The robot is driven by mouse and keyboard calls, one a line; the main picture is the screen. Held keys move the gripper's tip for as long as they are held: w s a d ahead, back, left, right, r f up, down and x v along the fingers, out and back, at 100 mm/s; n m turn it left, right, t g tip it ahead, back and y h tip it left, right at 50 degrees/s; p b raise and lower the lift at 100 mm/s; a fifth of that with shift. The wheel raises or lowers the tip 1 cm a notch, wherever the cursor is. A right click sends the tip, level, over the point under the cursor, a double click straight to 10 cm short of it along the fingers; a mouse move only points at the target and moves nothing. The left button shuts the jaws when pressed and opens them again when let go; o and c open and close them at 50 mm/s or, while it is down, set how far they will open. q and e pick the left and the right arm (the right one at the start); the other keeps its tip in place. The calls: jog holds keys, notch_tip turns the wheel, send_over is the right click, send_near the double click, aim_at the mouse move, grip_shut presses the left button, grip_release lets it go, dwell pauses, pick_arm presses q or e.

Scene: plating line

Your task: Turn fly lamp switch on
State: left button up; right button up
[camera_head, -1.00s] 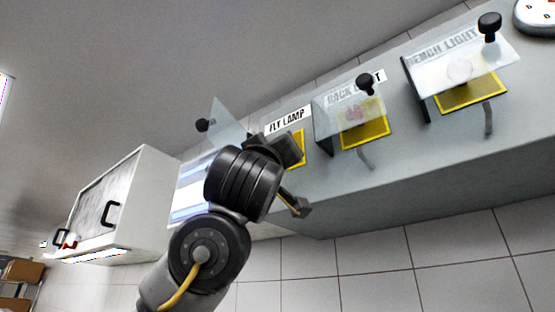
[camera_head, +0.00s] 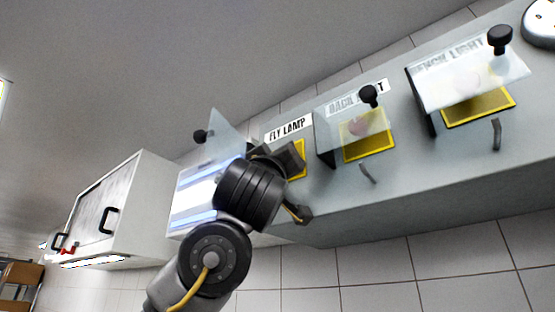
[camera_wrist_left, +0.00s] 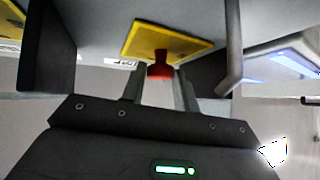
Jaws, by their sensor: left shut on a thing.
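The fly lamp switch has a red knob (camera_wrist_left: 160,68) on a yellow plate (camera_wrist_left: 150,40) in the left wrist view. My left gripper (camera_wrist_left: 161,84) is shut on this knob, one finger on each side. In the head view my left gripper (camera_head: 292,160) covers the switch, and only part of its yellow plate (camera_head: 300,154) shows under the FLY LAMP label (camera_head: 288,130). The clear cover (camera_head: 228,133) of this switch is swung up, away from the plate. My right gripper is not in view.
To the right, the back light switch has a clear cover (camera_head: 350,124) and the bench light switch another (camera_head: 470,82), each with a black knob, both in front of their plates. A blue-lit unit (camera_head: 192,196) and a white cabinet (camera_head: 110,208) are on the left.

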pick_arm(q)
jog(key=shift+w+a+m+g+h, duration=0.15)
jog(key=shift+m+g+h, duration=0.1)
jog(key=shift+m+h, duration=1.35)
jog(key=shift+a+m+g+h, duration=0.1)
jog(key=shift+m+g+h, duration=0.15)
jog(key=shift+m+h, duration=1.35)
jog(key=o, duration=1)
jog(key=shift+f, duration=0.1)
jog(key=b+v, duration=0.8)
jog(key=v, duration=0.2)
jog(key=shift+s+a+f, duration=0.15)
jog(key=shift+s+f, duration=0.1)
jog(key=shift+s, duration=0.05)
